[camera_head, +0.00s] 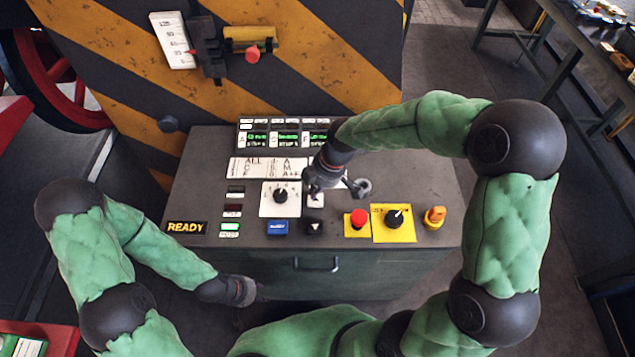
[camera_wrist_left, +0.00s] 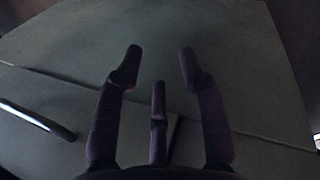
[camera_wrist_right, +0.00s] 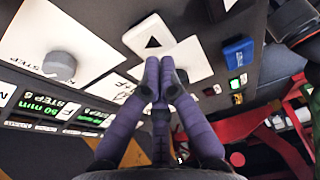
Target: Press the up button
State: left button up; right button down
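The up button (camera_wrist_right: 153,41), a white square with a dark triangle, shows in the right wrist view just beyond my right fingertips. In the head view the up button (camera_head: 315,201) is partly covered by my right gripper (camera_head: 320,184). My right gripper is shut and empty, its fingers together in the right wrist view (camera_wrist_right: 164,66). They appear to be very near the button's edge; I cannot tell whether they touch it. My left gripper (camera_head: 248,291) is low before the cabinet front, its fingers apart and empty in the left wrist view (camera_wrist_left: 159,62).
The dark panel (camera_head: 195,205) also holds a dark triangle button (camera_head: 314,228), a blue button (camera_head: 277,227), a black selector (camera_head: 280,196), a grey knob (camera_head: 361,187), a red button (camera_head: 358,217) and a yellow-plated selector (camera_head: 394,219). A cabinet handle (camera_head: 316,265) is below.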

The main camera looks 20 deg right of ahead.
jog(key=shift+f, duration=0.7)
